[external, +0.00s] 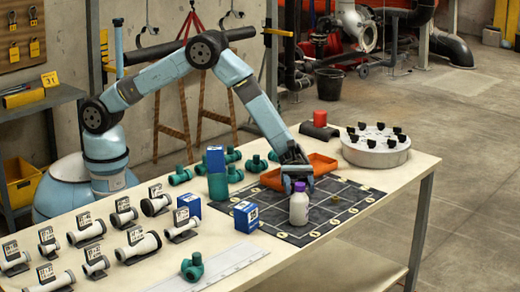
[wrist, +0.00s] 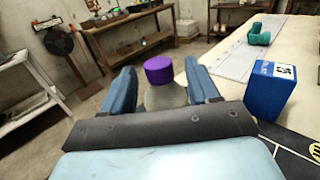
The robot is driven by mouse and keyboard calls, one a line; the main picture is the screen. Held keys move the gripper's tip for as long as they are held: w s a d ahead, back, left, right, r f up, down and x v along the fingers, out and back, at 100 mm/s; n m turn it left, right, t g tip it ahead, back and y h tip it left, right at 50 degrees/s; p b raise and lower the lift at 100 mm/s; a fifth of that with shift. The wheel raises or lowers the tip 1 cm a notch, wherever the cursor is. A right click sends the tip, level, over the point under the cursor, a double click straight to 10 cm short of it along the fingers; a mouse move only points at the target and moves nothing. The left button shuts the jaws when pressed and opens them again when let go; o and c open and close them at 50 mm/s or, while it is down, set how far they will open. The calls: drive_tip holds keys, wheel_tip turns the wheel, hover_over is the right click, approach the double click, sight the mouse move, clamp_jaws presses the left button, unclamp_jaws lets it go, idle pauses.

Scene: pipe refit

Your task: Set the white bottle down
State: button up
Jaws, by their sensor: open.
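The white bottle (external: 299,210) with a purple cap stands upright on the dark gridded mat (external: 338,218). My gripper (external: 297,180) is at the bottle's top, pointing down from behind it. In the wrist view, my gripper (wrist: 161,88) is open, with one blue finger on each side of the bottle (wrist: 165,97) and its purple cap (wrist: 159,70). The black palm bar hides the bottle's lower part there. Small gaps seem to show beside the bottle, but I cannot tell whether either finger touches it.
A blue box (external: 246,217) stands left of the bottle and also shows in the wrist view (wrist: 271,90). An orange tray (external: 272,180) lies behind my gripper. A round grey holder (external: 376,152) with black clips stands at the back right. The mat's right side is mostly clear.

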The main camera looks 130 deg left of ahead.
drive_tip(key=shift+v, duration=0.85)
wheel_tip(320, 180, up, 7)
drive_tip(key=s+d+r+m+g+y, duration=0.1)
drive_tip(key=s+d+r+m+g, duration=0.5)
drive_tip(key=s+d+r, duration=0.5)
drive_tip(key=s+d+r+m+g+y, duration=0.25)
drive_tip(key=s+d+r+m, duration=0.35)
drive_tip(key=s+d+m, duration=0.45)
drive_tip(key=s+a+m+y, duration=0.1)
drive_tip(key=s+m+y, duration=0.2)
drive_tip(key=s, duration=0.8)
drive_tip(key=s+a+r+m+t+y, duration=0.1)
drive_tip(key=s+a+m+y, duration=0.1)
drive_tip(key=s, duration=0.9)
drive_tip(key=s+a+r+m+y, duration=0.1)
drive_tip(key=s+m+y, duration=0.3)
drive_tip(key=s, duration=0.8)
drive_tip(key=shift+a+m, duration=0.3)
drive_tip(key=shift+m, duration=0.45)
